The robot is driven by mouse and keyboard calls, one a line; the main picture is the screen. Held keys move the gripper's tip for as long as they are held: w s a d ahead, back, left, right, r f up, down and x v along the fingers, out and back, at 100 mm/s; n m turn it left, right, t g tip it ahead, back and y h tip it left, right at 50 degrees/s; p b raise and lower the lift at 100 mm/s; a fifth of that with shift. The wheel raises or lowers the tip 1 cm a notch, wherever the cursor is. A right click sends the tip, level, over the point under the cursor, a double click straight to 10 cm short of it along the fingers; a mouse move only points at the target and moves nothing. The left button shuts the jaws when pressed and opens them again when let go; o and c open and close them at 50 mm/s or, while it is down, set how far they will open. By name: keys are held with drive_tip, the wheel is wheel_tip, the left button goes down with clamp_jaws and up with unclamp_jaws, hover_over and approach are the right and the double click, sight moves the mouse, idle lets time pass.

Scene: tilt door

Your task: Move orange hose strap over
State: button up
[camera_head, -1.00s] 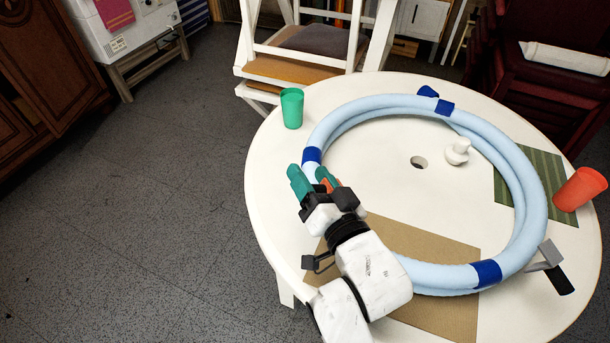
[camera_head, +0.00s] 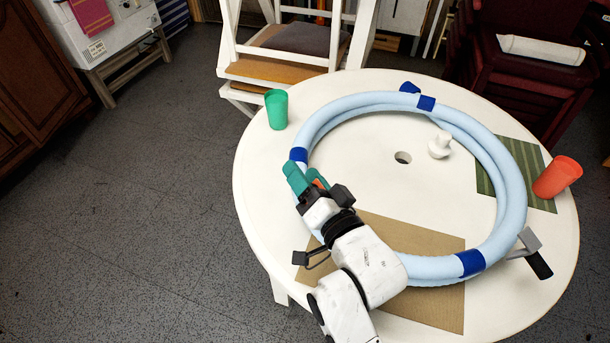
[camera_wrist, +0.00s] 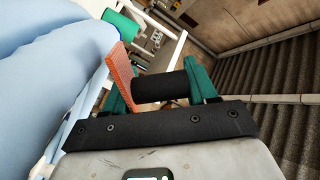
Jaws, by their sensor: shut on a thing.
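The pale blue hose (camera_head: 510,185) lies coiled in a ring on the round white table (camera_head: 255,200), with dark blue bands around it. My gripper (camera_head: 305,173) is at the ring's left side, beside the hose just below a blue band. A bit of the orange strap (camera_head: 320,183) shows between its teal fingers. In the wrist view the orange strap (camera_wrist: 122,75) stands by the left finger, with a black cylinder (camera_wrist: 160,88) across the gap to the right finger. My gripper (camera_wrist: 163,80) is shut on the strap. The fingers partly hide the strap, and its far end is unclear.
A white knobbed piece (camera_head: 440,146) is inside the ring, near a table hole (camera_head: 403,158). A grey clamp (camera_head: 529,241) sits at the right edge.

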drive_tip(key=o, duration=1.3)
drive_tip(key=shift+d, duration=0.1)
drive_tip(key=shift+o, duration=0.2)
drive_tip(key=v, duration=1)
drive_tip(key=shift+s+d, duration=0.2)
drive_tip(key=shift+s, duration=0.15)
drive_tip(key=shift+c, duration=0.2)
